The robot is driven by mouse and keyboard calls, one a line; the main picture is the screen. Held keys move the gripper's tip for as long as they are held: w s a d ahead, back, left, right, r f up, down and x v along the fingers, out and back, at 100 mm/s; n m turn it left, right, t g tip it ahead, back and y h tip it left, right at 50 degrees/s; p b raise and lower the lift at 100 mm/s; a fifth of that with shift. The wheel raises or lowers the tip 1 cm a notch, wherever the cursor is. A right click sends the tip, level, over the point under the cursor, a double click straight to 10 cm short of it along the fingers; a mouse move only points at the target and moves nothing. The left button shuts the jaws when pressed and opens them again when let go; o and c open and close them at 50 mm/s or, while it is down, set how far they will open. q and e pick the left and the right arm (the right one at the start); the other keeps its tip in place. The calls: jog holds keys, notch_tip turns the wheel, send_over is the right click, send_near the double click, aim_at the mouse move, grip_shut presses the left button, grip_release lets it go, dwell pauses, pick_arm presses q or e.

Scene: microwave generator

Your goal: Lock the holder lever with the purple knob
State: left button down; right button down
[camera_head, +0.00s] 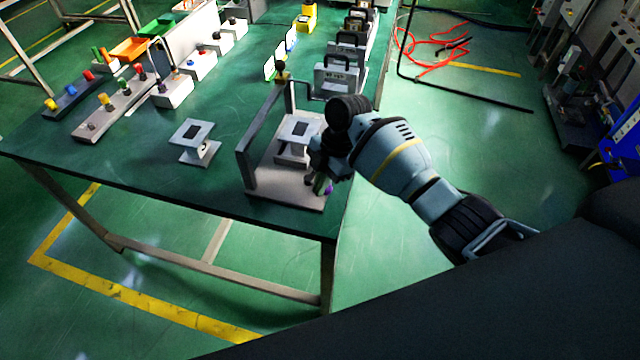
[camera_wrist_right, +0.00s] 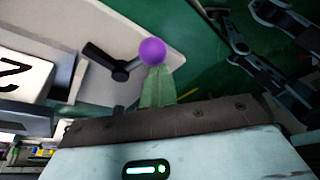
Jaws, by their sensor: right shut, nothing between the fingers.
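The purple knob (camera_wrist_right: 152,51) sits at the end of the holder's short lever with a black grip (camera_wrist_right: 105,66), over the pale base plate, in the right wrist view. My right gripper's pale green fingers (camera_wrist_right: 159,70) are shut and empty, their tips right at the knob and overlapping its lower edge in the picture; whether they touch I cannot tell. In the head view the holder (camera_head: 262,186), a grey base with an upright frame, stands at the table's front right corner. My right gripper (camera_head: 321,183) is at its right edge, and a bit of purple knob (camera_head: 328,189) shows beside the fingers. My left gripper is out of view.
A small grey stand (camera_head: 196,150) is on the green table (camera_head: 120,160), left of the holder. A row of grey devices (camera_head: 335,80) runs along the right side behind the holder. Racks with coloured knobs (camera_head: 118,105) are at the back left. The front left of the table is clear.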

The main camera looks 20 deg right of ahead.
jog(key=shift+a+r, duration=0.1)
jog(key=shift+a, duration=0.2)
jog(key=a, duration=0.1)
jog(key=a+r+p, duration=0.1)
jog(key=s+a, duration=0.1)
jog(key=shift+s+a+r+p, duration=0.1)
jog(key=shift+a+r+p, duration=0.05)
jog(key=shift+r+p, duration=0.2)
jog(key=v, duration=0.9)
jog(key=shift+d, duration=0.3)
jog(key=shift+f, duration=0.15)
